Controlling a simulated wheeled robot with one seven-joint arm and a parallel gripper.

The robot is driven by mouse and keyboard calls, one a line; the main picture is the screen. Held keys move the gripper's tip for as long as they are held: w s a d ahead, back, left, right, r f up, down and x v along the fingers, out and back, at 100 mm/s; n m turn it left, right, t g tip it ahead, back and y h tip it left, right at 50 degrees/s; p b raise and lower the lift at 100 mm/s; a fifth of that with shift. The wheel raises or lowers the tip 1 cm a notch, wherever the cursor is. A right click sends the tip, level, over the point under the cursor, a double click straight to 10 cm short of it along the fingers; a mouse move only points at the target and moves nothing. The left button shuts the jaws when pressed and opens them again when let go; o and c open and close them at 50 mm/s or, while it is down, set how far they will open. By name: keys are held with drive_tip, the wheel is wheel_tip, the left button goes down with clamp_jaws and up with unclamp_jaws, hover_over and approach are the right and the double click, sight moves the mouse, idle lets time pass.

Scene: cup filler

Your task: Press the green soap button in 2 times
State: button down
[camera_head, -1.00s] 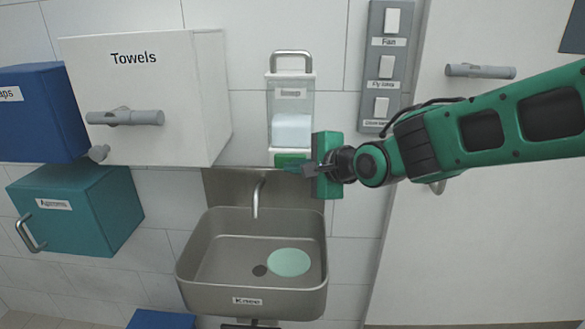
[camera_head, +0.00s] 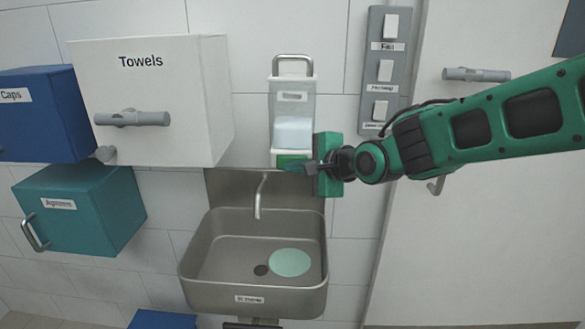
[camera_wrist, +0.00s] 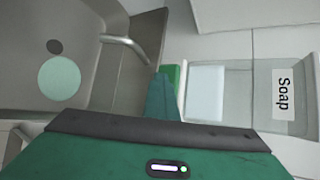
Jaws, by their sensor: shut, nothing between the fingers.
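The soap dispenser (camera_head: 294,112) is a clear box on the wall above the sink, with pale soap inside. Its green button (camera_head: 288,160) is at the bottom; in the wrist view the green button (camera_wrist: 173,75) shows beside the fingertips. My gripper (camera_head: 288,168) is shut and empty, coming from the right with its tips at the button's lower front. In the wrist view, my gripper (camera_wrist: 160,82) overlaps the button's edge. I cannot tell whether they touch or whether the button is pushed in. The dispenser (camera_wrist: 250,92) with its Soap label shows at right there.
The steel sink (camera_head: 212,235) with its faucet (camera_head: 260,195) is just below. A pale green disc (camera_head: 290,262) lies in the basin. The white Towels box (camera_head: 180,90) hangs at left. A grey switch panel (camera_head: 387,60) is at upper right, close above my arm.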

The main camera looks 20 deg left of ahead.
drive_tip(key=shift+w+d+r+t, duration=0.3)
drive_tip(key=shift+w+d, duration=0.05)
drive_tip(key=shift+w, duration=0.35)
drive_tip(key=s, duration=0.6)
drive_tip(key=shift+d+f, duration=0.3)
drive_tip(key=shift+d, duration=0.15)
drive_tip(key=shift+s, duration=0.1)
idle(1.7)
